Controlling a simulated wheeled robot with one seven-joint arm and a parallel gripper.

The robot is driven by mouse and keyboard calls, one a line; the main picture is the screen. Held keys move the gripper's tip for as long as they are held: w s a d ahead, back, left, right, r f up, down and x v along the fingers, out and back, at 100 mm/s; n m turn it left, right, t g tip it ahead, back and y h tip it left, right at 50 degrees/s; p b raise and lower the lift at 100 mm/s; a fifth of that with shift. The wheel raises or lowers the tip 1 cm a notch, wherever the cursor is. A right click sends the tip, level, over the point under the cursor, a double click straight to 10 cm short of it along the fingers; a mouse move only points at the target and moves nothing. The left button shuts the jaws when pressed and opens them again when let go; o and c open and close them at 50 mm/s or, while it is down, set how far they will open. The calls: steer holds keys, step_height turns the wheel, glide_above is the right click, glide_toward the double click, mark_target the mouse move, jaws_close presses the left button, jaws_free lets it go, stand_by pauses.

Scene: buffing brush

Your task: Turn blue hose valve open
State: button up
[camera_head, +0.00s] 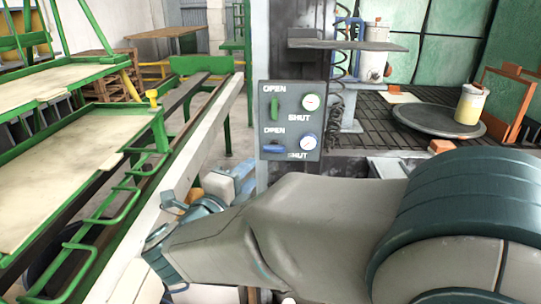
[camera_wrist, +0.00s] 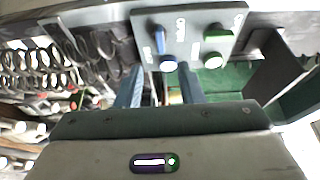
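A grey valve panel (camera_head: 291,121) hangs on the pillar in the head view, with OPEN and SHUT labels. Its blue valve handle (camera_head: 273,149) is the lower one and lies horizontal, towards SHUT. The green valve handle (camera_head: 275,109) above it stands upright, towards OPEN. In the wrist view the blue handle (camera_wrist: 160,39) and green handle (camera_wrist: 217,33) sit at the top, beyond my fingers. My gripper (camera_wrist: 163,88) is open and empty, with its two blue fingers apart and the blue handle roughly in line with the gap. It appears clear of the panel; the exact distance cannot be told.
A long pale beam (camera_head: 190,150) and green-framed tables (camera_head: 75,170) lie left. A dark bench (camera_head: 385,120) with a yellow-white container (camera_head: 470,104) stands right. Coiled hoses (camera_wrist: 95,50) show in the wrist view.

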mark_target(273, 151)
steer(key=x, duration=1.1)
steer(key=shift+w+d, duration=0.15)
steer(key=shift+w, duration=0.1)
steer(key=c, duration=0.7)
